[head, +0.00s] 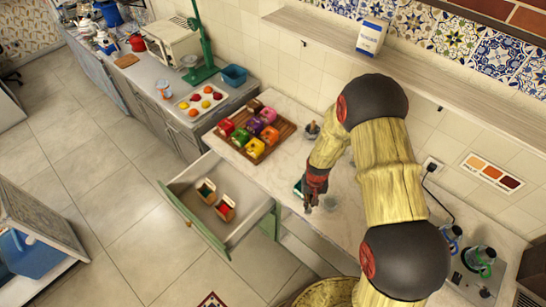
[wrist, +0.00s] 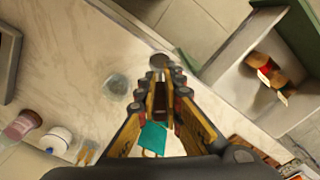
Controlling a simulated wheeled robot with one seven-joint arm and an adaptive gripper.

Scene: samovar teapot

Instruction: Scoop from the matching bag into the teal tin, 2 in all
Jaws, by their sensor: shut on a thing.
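My gripper (head: 309,205) is low over the pale counter, beside the open drawer. In the wrist view its fingers (wrist: 159,82) are closed around a brown handle with a small round grey end beyond the tips, which looks like a scoop (wrist: 159,62). A teal thing, probably the teal tin (wrist: 152,138), shows between the finger bases. It also shows in the head view (head: 298,187), partly hidden by my gripper. Two small bags, one with green (head: 206,191) and one red (head: 225,209), lie in the drawer. Their contents are too small to tell.
The drawer (head: 180,207) juts out from the counter. A wooden tray (head: 283,133) of several coloured boxes stands further along. A clear round glass (wrist: 117,84) stands near my fingers. A small dark pot (head: 312,130) is at the back.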

